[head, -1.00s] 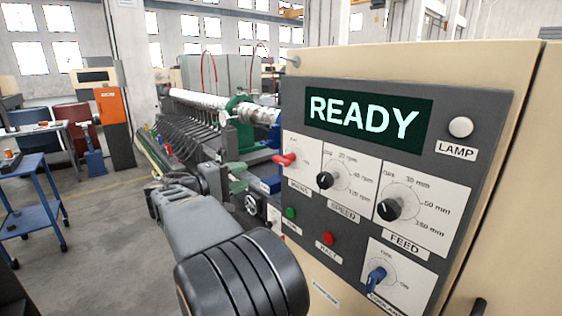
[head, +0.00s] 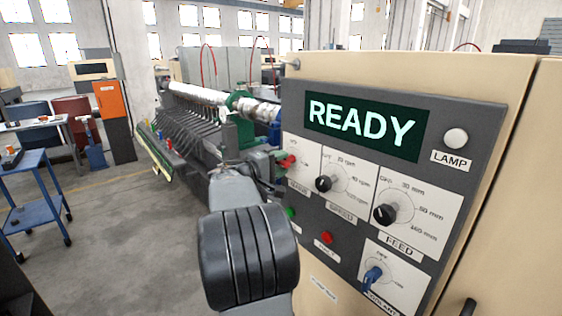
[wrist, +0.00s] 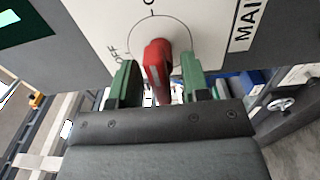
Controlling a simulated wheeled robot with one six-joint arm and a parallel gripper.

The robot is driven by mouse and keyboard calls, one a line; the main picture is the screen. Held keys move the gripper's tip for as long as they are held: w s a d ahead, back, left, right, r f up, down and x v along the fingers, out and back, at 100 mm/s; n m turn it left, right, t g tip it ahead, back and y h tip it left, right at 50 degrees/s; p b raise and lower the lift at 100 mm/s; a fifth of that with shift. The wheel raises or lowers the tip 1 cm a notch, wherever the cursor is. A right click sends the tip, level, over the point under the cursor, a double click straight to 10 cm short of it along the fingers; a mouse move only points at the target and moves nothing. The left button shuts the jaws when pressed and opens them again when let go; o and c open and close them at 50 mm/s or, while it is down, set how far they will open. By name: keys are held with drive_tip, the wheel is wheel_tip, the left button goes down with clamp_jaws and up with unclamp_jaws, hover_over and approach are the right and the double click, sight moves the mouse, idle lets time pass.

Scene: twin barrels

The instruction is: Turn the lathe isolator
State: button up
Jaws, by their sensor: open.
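The lathe isolator is a red handle (head: 287,161) on a white plate at the upper left of the control panel (head: 465,110). In the wrist view the red handle (wrist: 157,62) stands out from a round dial, with OFF printed at the dial's left. The plate's label reads "MAI", the rest cut off. My gripper (wrist: 158,82) is open, with one green finger on each side of the handle. Small gaps seem to show between fingers and handle. In the head view my gripper (head: 277,163) is at the handle, partly hidden by my arm.
The panel screen (head: 366,129) reads READY. Black speed (head: 324,184) and feed (head: 385,214) knobs, a red button (head: 327,238) and a blue coolant switch (head: 372,279) are close by. The lathe (head: 205,125) lies behind. Floor at the left is open beside a blue cart (head: 38,218).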

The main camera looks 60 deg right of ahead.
idle(0.3)
drive_tip(key=c, duration=0.7)
drive_tip(key=n, duration=0.4)
drive_tip(key=n+p, duration=0.1)
drive_tip(key=n, duration=0.3)
drive_tip(key=shift+r+n, duration=0.1)
drive_tip(key=shift+n, duration=0.2)
drive_tip(key=n+p, duration=0.3)
drive_tip(key=n, duration=0.2)
drive_tip(key=shift+d, duration=0.1)
drive_tip(key=shift+n+p, duration=1.6)
drive_tip(key=shift+n, duration=0.4)
drive_tip(key=shift+f+n, duration=0.2)
drive_tip(key=shift+n, duration=0.1)
